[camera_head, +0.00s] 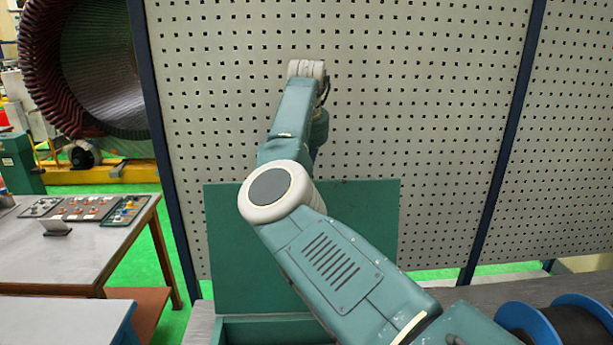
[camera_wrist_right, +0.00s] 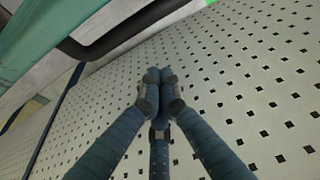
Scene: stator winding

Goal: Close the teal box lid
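The teal box (camera_head: 265,331) is at the bottom middle of the head view, mostly cut off by the frame edge and my arm. Its teal lid (camera_head: 365,215) stands upright, open, in front of the perforated panel. My right arm crosses in front of the lid and reaches above its top edge; its gripper cannot be made out in the head view. In the right wrist view my right gripper (camera_wrist_right: 160,78) has its fingertips together with nothing seen between them. The perforated panel is behind it. My left gripper is in neither view.
The perforated panel (camera_head: 430,110) stands behind the lid. A blue-rimmed spool (camera_head: 570,322) is at the lower right on the grey bench (camera_head: 470,296). A table (camera_head: 65,250) with small parts is at the left. In the wrist view a teal surface (camera_wrist_right: 60,25) and dark bar (camera_wrist_right: 112,36) are close.

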